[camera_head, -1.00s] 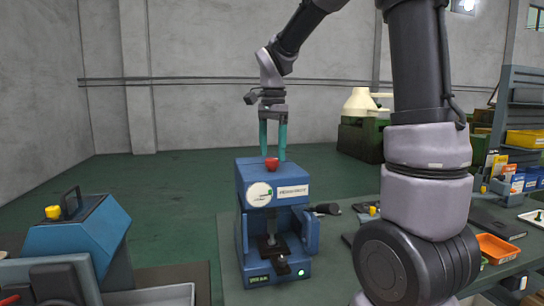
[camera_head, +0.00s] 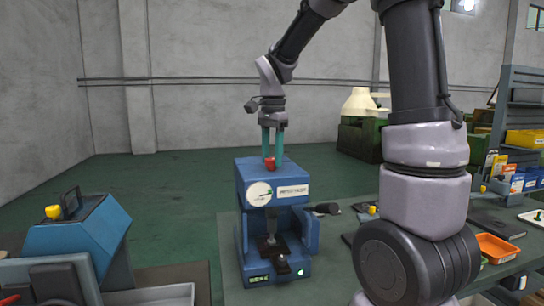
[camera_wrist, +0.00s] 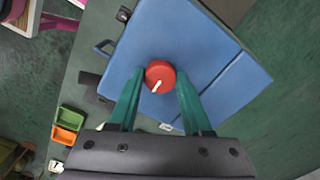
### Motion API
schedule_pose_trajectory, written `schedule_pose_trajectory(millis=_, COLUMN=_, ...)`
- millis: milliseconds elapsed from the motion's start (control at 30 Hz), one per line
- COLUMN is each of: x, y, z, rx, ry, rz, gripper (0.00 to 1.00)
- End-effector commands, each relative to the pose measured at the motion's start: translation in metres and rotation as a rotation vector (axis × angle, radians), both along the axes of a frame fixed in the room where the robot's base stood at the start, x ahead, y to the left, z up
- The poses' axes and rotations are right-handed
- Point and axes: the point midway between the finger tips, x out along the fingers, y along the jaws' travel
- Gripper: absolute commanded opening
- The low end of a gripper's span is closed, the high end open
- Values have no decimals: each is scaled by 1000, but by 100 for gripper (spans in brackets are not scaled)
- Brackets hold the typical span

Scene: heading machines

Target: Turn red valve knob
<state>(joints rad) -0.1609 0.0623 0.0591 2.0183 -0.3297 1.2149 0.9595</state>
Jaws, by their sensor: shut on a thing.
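The red valve knob (camera_head: 270,163) sits on top of the blue machine (camera_head: 258,252). In the wrist view the round knob (camera_wrist: 159,73) carries a white pointer mark aimed toward the lower left of the picture. My gripper (camera_head: 272,158) points straight down from above, its two teal fingers on either side of the knob. In the wrist view the gripper (camera_wrist: 160,82) is shut on the knob, one fingertip at its left side and one at its right. The fingers partly hide the knob's sides.
A second blue machine with a yellow knob (camera_head: 53,212) stands at the left. An orange bin (camera_head: 496,247) and a shelf rack with a yellow bin (camera_head: 525,138) are at the right. The space above the blue machine is clear apart from my arm.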

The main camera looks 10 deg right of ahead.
Motion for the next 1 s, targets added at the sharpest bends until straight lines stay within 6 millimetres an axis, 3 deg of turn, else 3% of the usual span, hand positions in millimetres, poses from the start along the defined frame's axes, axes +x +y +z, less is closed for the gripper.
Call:
schedule_pose_trajectory(millis=367, x=1, y=-1, z=1, rx=-1, ry=-1, rz=219, gripper=0)
schedule_pose_trajectory(millis=1000, x=1, y=-1, z=1, rx=0, ry=-2, rz=825, gripper=0)
